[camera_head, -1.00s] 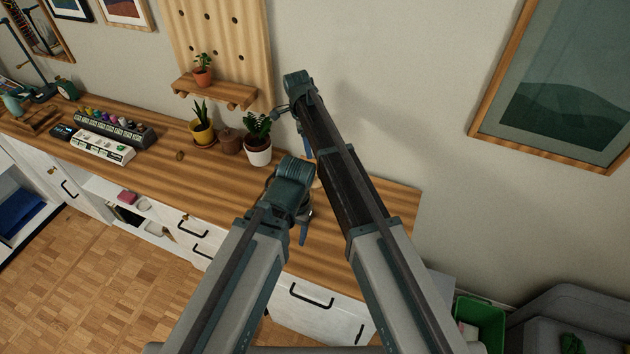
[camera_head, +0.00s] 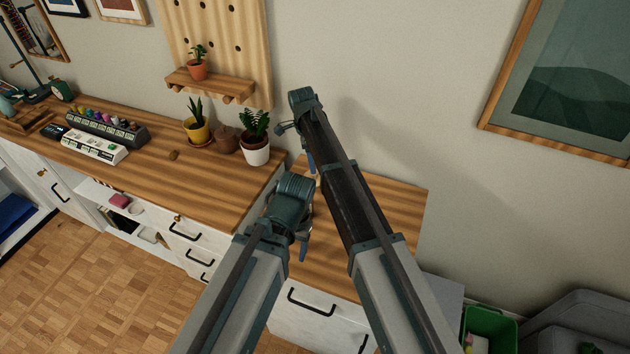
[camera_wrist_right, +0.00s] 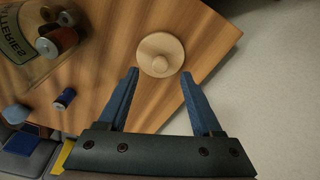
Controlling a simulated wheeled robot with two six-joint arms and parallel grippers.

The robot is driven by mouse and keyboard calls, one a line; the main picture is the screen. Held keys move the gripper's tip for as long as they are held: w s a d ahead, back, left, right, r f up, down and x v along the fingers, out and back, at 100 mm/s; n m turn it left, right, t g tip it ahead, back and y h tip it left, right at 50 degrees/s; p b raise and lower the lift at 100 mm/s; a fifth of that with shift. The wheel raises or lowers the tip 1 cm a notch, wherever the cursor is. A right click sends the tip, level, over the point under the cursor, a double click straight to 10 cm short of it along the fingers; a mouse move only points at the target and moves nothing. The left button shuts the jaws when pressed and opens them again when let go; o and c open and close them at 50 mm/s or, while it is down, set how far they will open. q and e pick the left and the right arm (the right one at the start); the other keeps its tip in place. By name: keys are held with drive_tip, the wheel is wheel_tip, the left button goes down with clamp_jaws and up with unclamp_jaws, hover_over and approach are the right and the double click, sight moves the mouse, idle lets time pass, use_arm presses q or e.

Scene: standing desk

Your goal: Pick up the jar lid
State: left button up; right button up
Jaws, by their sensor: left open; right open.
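The jar lid (camera_wrist_right: 161,55) is a round pale wooden disc with a knob, lying on the wooden top in the right wrist view. My right gripper (camera_wrist_right: 160,76) is open, its blue fingertips at either side of the lid's near edge, with nothing between them gripped. In the head view the right gripper (camera_head: 310,162) is the upper one, and the lid is hidden there. My left gripper (camera_head: 303,246) is below it, over the wooden top, its fingers partly hidden by its arm. A clear jar (camera_wrist_right: 28,58) with a batteries label stands left of the lid.
A dark red cylinder (camera_wrist_right: 58,41) and a blue one (camera_wrist_right: 64,99) are left in the wrist view. Potted plants (camera_head: 256,143) stand on the left counter (camera_head: 213,178), which ends in a step beside the right top (camera_head: 400,210). A wall rises behind.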

use_arm(q)
wheel_tip(320, 180, down, 4)
drive_tip(key=b, duration=0.3)
drive_tip(key=shift+f, duration=0.1)
use_arm(e)
drive_tip(key=f, duration=0.4)
drive_tip(key=shift+d, duration=0.35)
clamp_jaws()
